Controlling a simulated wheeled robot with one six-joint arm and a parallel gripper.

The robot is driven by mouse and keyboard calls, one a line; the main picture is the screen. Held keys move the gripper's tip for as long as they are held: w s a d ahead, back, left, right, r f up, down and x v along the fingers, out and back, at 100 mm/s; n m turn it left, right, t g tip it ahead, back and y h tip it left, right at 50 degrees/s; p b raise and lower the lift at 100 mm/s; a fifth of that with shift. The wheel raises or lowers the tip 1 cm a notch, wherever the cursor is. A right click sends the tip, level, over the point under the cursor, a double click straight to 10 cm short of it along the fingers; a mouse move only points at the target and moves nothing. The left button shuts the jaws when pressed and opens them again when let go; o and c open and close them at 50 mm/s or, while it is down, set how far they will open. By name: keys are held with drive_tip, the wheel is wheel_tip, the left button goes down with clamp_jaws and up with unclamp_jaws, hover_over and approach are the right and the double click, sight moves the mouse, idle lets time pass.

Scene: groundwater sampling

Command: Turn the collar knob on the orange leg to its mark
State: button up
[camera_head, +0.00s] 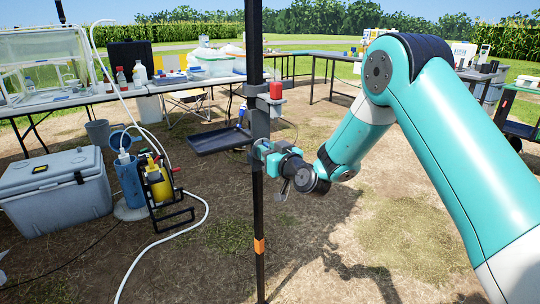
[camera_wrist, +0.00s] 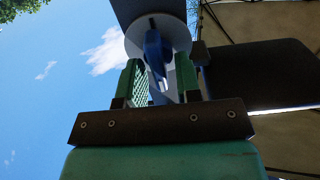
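The leg (camera_head: 259,205) is a dark upright post with an orange band (camera_head: 259,246) low on it. My gripper (camera_head: 262,149) is at the post, at the height of a dark collar, in the head view. In the wrist view, a blue knob (camera_wrist: 155,48) stands in front of a pale round disc (camera_wrist: 180,38). My gripper's green fingers (camera_wrist: 160,78) lie on either side of the knob and look open around it. I cannot tell whether either finger touches it. The mark cannot be made out, and my gripper hides part of the collar.
A red-topped fitting (camera_head: 275,91) sits on the post above my gripper. A dark tray (camera_head: 219,139) juts out left of the post. A grey cooler (camera_head: 57,196) and a yellow container in a black frame (camera_head: 158,185) stand at left.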

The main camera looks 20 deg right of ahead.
clamp_jaws()
drive_tip(key=shift+w+d+f+m+p, duration=0.15)
drive_tip(key=shift+m+p, duration=1.25)
drive_tip(key=shift+m, duration=1.65)
drive_tip(key=shift+s+d+f+m+p, duration=0.15)
drive_tip(key=shift+m+p, duration=1.2)
drive_tip(key=shift+m, duration=1.75)
drive_tip(key=shift+w+d+f+m+p, duration=0.1)
drive_tip(key=shift+f+m+p, duration=0.15)
drive_tip(key=shift+m+p, duration=2)
drive_tip(key=shift+m+b, duration=0.8)
drive_tip(key=shift+b, duration=0.05)
